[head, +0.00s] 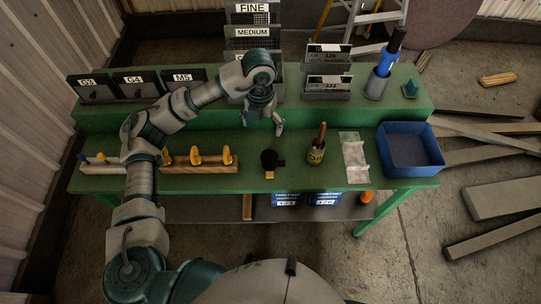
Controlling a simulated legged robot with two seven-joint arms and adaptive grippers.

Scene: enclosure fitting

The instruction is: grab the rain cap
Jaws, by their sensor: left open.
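My left gripper (264,124) is open, fingers pointing down, over the front of the green bench's raised back tier. No object shows between its fingers. I cannot tell for certain which thing is the rain cap. My right gripper is out of view.

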